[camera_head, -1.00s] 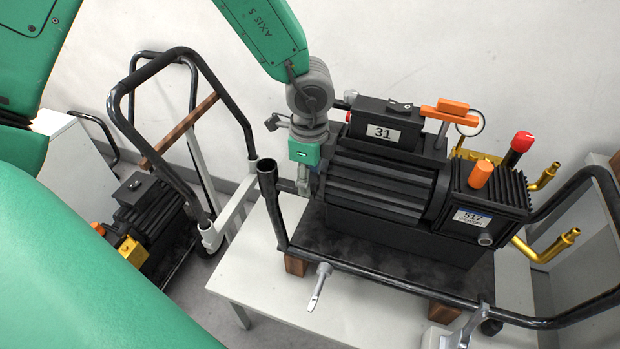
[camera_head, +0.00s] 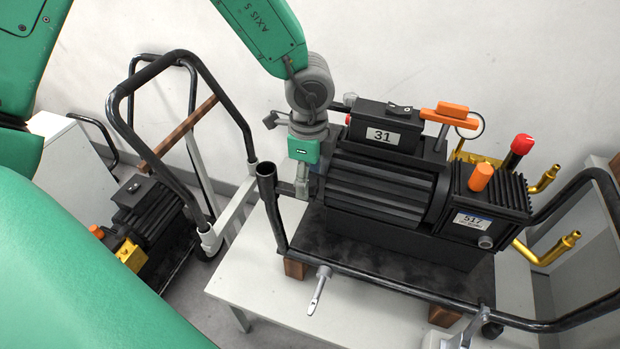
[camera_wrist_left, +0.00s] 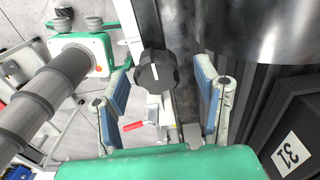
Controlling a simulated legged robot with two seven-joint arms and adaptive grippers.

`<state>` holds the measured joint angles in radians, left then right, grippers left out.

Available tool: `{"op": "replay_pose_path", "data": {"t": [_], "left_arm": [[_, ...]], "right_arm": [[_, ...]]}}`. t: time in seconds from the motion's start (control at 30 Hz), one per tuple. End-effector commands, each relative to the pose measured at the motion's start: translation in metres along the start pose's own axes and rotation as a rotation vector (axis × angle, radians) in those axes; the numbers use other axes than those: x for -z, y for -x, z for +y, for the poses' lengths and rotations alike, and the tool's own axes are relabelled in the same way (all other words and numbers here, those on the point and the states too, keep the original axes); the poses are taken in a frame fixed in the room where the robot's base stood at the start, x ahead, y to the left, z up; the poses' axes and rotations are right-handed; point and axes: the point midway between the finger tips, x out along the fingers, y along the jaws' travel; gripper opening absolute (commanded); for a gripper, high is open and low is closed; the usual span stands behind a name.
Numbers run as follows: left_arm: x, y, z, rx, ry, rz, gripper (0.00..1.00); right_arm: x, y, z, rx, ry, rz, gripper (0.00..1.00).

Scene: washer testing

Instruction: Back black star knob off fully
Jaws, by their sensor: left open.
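The black star knob (camera_wrist_left: 157,72) has a white mark on top and sits near a metal post in the left wrist view. My left gripper (camera_wrist_left: 161,80) is open, with one blue-padded finger on each side of the knob; a gap shows on both sides. In the head view my left gripper (camera_head: 303,182) points down at the left end of the pump (camera_head: 385,190), beside the cart's black tube. The knob cannot be made out there.
The pump sits on a black tray with tubular rails above a white table (camera_head: 250,275). A grey lever (camera_head: 319,290) sticks out in front. A red-handled part (camera_wrist_left: 133,126) lies below the knob in the wrist view. A second cart (camera_head: 190,115) stands at left.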

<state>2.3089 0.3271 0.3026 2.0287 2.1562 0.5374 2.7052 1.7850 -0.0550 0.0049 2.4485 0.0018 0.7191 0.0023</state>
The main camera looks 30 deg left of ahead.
Motion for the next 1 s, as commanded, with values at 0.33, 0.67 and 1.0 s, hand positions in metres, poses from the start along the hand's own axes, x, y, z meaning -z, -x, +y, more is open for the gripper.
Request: {"op": "replay_pose_path", "data": {"t": [0.33, 0.67, 1.0], "left_arm": [[0.0, 0.072, -0.003, 0.004, 0.001, 0.004, 0.57], [0.0, 0.107, -0.004, 0.0, 0.0, 0.001, 0.57], [0.0, 0.107, -0.003, -0.001, 0.0, 0.001, 0.57]], "right_arm": [[0.001, 0.0, 0.0, 0.0, 0.0, 0.001, 0.4], [0.001, 0.0, 0.0, 0.0, 0.0, 0.0, 0.4], [0.003, -0.001, 0.0, 0.0, 0.0, -0.001, 0.4]]}}
